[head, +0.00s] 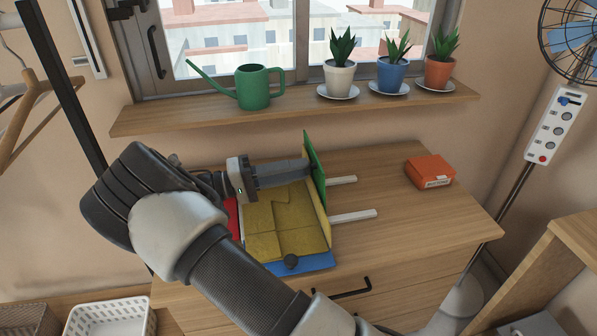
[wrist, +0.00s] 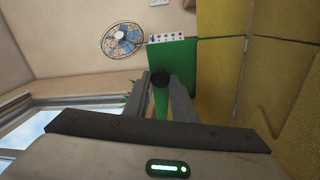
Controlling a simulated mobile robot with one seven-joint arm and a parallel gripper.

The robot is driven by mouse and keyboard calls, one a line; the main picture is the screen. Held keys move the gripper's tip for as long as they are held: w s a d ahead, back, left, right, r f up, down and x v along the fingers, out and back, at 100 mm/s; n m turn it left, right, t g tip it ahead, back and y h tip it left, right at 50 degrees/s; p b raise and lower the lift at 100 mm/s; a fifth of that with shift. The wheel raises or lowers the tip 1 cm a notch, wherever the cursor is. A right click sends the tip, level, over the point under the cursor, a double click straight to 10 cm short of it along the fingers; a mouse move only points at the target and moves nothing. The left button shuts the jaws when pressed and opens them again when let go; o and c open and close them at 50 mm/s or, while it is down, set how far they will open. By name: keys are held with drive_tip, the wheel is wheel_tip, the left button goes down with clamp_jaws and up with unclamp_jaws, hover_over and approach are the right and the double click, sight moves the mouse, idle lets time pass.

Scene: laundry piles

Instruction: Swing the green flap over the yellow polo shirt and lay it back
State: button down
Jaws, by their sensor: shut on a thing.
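The green flap (head: 315,162) stands about upright at the right side of the folding board, with yellow cloth against its lower part. The yellow polo shirt (head: 287,222) lies on the board, partly folded; it fills the right of the wrist view (wrist: 270,60). My gripper (head: 306,168) reaches in from the left above the shirt and is shut on the green flap at its upper edge. In the wrist view the fingers (wrist: 160,88) close around a black knob (wrist: 160,77) on the green flap (wrist: 188,66). The exact contact is partly hidden in the head view.
The board's red flap (head: 233,217) is mostly hidden by my arm; the blue flap (head: 303,264) lies flat in front with a black knob. Two pale rails (head: 353,216) extend right. An orange box (head: 430,171) sits farther right. A sill with plants and watering can (head: 253,88) is behind.

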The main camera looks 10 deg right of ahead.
drive_tip(key=shift+a+f+h, duration=0.15)
drive_tip(key=shift+a+h, duration=0.25)
drive_tip(key=c, duration=1.5)
unclamp_jaws()
drive_tip(key=shift+o, duration=0.2)
drive_tip(key=a+f, duration=0.2)
drive_tip(key=a, duration=1)
